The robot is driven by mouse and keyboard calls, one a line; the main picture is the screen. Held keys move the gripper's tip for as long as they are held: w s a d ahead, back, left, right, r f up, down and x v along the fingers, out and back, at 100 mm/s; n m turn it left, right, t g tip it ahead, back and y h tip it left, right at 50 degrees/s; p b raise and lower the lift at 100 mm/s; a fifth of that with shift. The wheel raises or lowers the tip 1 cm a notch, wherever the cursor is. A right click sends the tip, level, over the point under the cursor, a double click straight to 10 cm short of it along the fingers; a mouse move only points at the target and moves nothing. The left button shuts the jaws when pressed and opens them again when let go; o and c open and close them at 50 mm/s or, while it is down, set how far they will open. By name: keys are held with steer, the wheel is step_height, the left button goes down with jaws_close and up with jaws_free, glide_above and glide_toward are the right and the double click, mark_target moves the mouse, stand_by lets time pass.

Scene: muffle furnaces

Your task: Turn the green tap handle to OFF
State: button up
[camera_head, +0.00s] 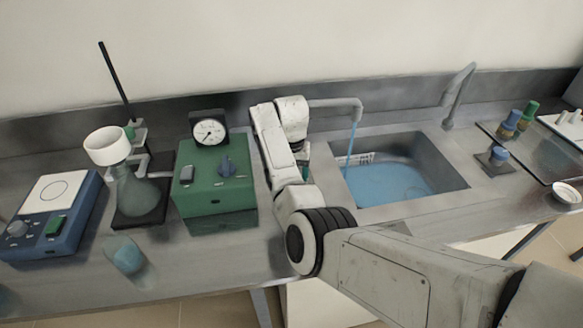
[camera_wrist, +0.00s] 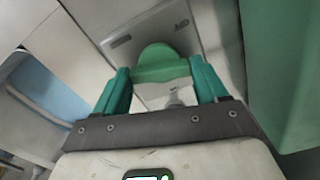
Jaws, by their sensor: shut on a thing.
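The green tap handle (camera_wrist: 160,66) sits between the two green fingers of my gripper (camera_wrist: 160,82) in the wrist view, and the gripper is shut on it. A grey plate with faint markings (camera_wrist: 190,35) lies behind the handle. In the head view my arm hides the handle, and only a little green of my gripper (camera_head: 305,172) shows left of the sink. The grey tap spout (camera_head: 335,103) reaches right over the sink (camera_head: 430,165), and a blue stream of water (camera_head: 351,145) runs from it. Blue water (camera_head: 390,184) lies in the sink.
A green box with a dial gauge (camera_head: 215,195) stands close left of my arm. Farther left are a flask with a white funnel (camera_head: 135,195) and a blue hotplate (camera_head: 75,230). A second tap (camera_head: 458,95) and small bottles (camera_head: 510,122) stand right of the sink.

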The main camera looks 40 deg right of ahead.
steer(key=shift+n+p, duration=0.75)
steer(key=shift+n, duration=0.75)
steer(key=o, duration=1.1)
steer(key=shift+c, duration=0.2)
step_height(320, 180, up, 11)
steer(key=b, duration=0.1)
steer(key=shift+f, duration=0.1)
